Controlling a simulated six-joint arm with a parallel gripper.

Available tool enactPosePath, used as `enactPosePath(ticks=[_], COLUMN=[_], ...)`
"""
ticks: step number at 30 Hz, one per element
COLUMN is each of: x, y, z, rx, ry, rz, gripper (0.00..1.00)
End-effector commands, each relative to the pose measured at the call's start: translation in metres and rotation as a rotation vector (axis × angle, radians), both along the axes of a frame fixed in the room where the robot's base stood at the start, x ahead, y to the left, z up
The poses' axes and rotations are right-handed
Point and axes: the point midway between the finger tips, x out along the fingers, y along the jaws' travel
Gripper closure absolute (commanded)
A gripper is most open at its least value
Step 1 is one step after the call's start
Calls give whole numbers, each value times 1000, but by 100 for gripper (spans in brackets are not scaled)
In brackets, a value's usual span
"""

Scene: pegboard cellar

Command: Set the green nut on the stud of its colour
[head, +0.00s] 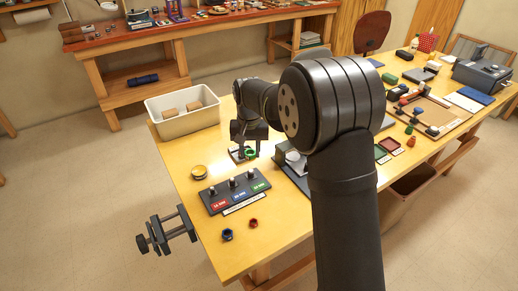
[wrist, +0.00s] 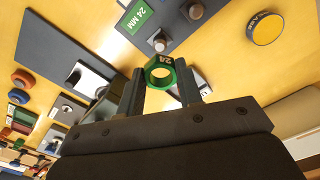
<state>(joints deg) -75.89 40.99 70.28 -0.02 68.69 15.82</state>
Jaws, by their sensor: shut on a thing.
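My gripper (head: 248,151) is shut on the green nut (wrist: 165,60), an upright ring marked 24 held between the two fingertips. The green nut also shows in the head view (head: 252,154), behind the stud board (head: 216,205). This dark board carries three grey studs over red, blue and green labels. The green label (head: 259,187) is at the right end, with the green stud (head: 251,174) behind it. In the wrist view the green "24 MM" label (wrist: 138,15) and a stud (wrist: 158,42) lie just beyond the nut. The nut is apart from the stud.
A blue nut (head: 227,235) and a red nut (head: 253,223) lie in front of the board. A round yellow-topped tin (head: 199,172) stands left of it. A white bin (head: 166,128) with brown blocks is behind. A vise (head: 166,236) juts from the table's left edge.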

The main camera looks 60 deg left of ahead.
Motion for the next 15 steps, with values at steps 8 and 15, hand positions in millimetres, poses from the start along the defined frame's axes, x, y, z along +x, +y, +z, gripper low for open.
enactPosePath(ticks=[8,15], x=[1,1], y=[-1,0], z=[-26,-41], rx=[-1,0], ry=[0,0], rz=[-1,-1], gripper=[86,86])
